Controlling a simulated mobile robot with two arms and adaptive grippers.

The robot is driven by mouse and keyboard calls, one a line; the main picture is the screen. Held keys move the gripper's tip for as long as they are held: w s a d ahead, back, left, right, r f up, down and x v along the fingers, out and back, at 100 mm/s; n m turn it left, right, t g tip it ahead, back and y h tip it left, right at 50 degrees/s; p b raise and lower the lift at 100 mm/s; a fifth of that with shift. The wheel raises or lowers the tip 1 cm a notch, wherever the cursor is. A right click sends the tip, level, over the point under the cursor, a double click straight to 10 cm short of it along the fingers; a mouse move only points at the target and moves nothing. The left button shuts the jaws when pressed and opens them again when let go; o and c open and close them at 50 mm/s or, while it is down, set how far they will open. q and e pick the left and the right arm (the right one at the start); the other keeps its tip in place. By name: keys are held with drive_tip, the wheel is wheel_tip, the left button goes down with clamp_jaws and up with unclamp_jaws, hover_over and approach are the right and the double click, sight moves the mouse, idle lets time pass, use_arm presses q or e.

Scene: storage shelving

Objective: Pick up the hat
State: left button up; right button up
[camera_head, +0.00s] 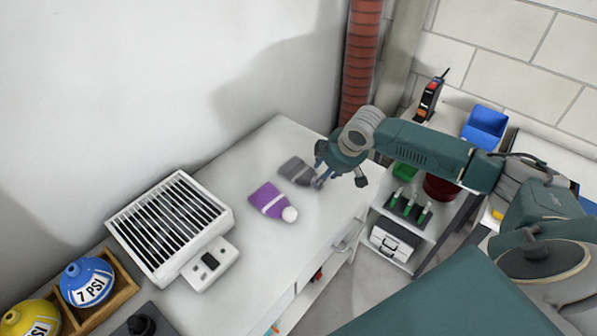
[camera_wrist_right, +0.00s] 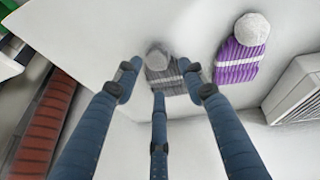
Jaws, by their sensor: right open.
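Two knit hats lie flat on the white tabletop. The purple hat (camera_head: 268,199) has a pale stripe and a white pompom; it also shows at the upper right of the right wrist view (camera_wrist_right: 237,62). The grey hat (camera_head: 296,170) lies just beyond it; in the right wrist view the grey hat (camera_wrist_right: 165,80) is centred between my finger ends. My right gripper (camera_head: 337,172) is open and empty, with its fingers spread, above the table beside the grey hat. One finger partly covers the grey hat's pompom end in the head view. My left gripper is not in view.
A white slatted heater-like box (camera_head: 168,222) stands left on the table. A wooden tray (camera_head: 123,290) holds a blue ball (camera_head: 86,281) and a yellow ball (camera_head: 32,318). A red column (camera_head: 359,70) rises behind the table. Shelving with a blue bin (camera_head: 484,127) stands right.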

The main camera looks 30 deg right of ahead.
sight(304, 173)
drive_tip(key=x, duration=0.4)
drive_tip(key=p+x, duration=0.1)
drive_tip(key=x, duration=0.2)
drive_tip(key=shift+d, duration=0.3)
drive_tip(key=shift+s, duration=0.1)
drive_tip(key=c, duration=0.9)
